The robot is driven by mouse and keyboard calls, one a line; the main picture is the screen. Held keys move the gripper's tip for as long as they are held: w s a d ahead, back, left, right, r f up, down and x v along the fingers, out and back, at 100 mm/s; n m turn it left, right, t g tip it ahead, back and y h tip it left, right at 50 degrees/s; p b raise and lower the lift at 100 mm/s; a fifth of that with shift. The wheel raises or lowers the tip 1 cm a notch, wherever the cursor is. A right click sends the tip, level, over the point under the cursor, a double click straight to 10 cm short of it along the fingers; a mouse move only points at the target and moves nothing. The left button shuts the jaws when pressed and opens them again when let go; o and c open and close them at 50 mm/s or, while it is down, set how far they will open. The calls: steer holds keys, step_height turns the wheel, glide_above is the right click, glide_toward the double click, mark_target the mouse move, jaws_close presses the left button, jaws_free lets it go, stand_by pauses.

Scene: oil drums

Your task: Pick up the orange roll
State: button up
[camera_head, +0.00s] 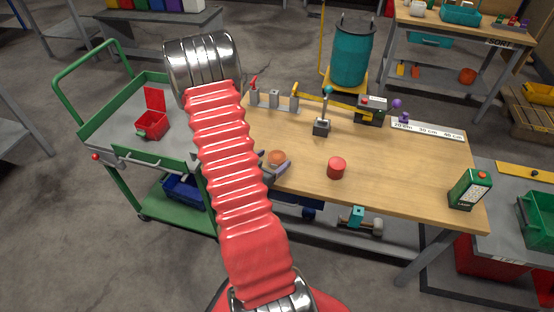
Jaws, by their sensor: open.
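The orange roll (277,157) is a small, rounded orange-brown thing at the left part of the wooden workbench (400,180). My gripper (276,164) is mostly hidden behind my red ribbed arm. Its dark grey fingers show just right of the arm, open, close around the near and left sides of the roll. I cannot tell from this view whether the fingers touch it or how high they are above the bench.
A red cylinder (336,168) stands right of the roll. A lever box (321,127) and a row of grey posts with a red-handled one (274,99) stand behind. A green can (469,189) is at the right corner. A green cart (110,158) holds a red box (151,124).

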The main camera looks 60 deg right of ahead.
mark_target(277, 157)
steer(key=shift+x, duration=2.25)
steer(key=shift+c, duration=0.6)
steer(key=c, duration=1.1)
